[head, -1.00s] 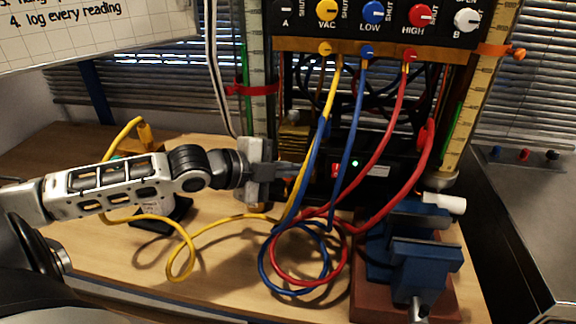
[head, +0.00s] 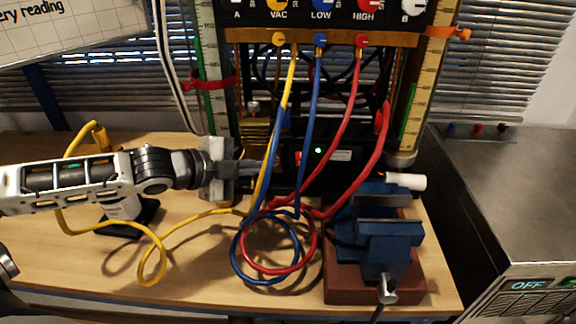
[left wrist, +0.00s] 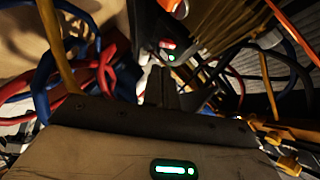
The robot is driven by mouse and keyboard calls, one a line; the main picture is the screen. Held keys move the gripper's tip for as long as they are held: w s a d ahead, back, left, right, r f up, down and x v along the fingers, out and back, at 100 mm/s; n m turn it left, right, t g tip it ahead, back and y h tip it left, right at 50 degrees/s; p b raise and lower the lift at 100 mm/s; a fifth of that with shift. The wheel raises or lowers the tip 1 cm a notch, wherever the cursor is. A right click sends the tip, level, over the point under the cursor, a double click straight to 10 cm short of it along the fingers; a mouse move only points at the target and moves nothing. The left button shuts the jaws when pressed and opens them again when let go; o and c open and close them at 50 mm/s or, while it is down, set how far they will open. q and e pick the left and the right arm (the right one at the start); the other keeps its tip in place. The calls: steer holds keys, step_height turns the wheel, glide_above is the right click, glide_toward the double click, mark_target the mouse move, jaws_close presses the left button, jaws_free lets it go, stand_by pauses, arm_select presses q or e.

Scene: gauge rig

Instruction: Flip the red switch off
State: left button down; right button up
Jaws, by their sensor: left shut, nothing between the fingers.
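The red switch (head: 298,158) is a small red part on the front of a black box (head: 340,172) low in the rig, left of a green light (head: 318,151). In the left wrist view the red switch (left wrist: 167,44) glows beside a green light, just beyond the fingertips. My left gripper (head: 270,166) is shut and empty, pointing right, a little left of the switch behind the yellow and blue hoses. Its dark fingers (left wrist: 162,88) also show in the left wrist view. I cannot tell whether they touch the switch. My right gripper is out of view.
Yellow, blue and red hoses (head: 345,128) hang from the upper panel in front of the box and coil on the wooden bench (head: 205,270). A blue vise (head: 385,240) stands at right. A yellow cable (head: 150,235) loops below my left arm.

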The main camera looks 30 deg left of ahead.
mark_target(302, 166)
arm_select(q)
steer(key=x, duration=0.8)
steer(key=shift+d+r, duration=0.1)
steer(key=shift+r, duration=0.05)
steer(key=shift+x, duration=0.75)
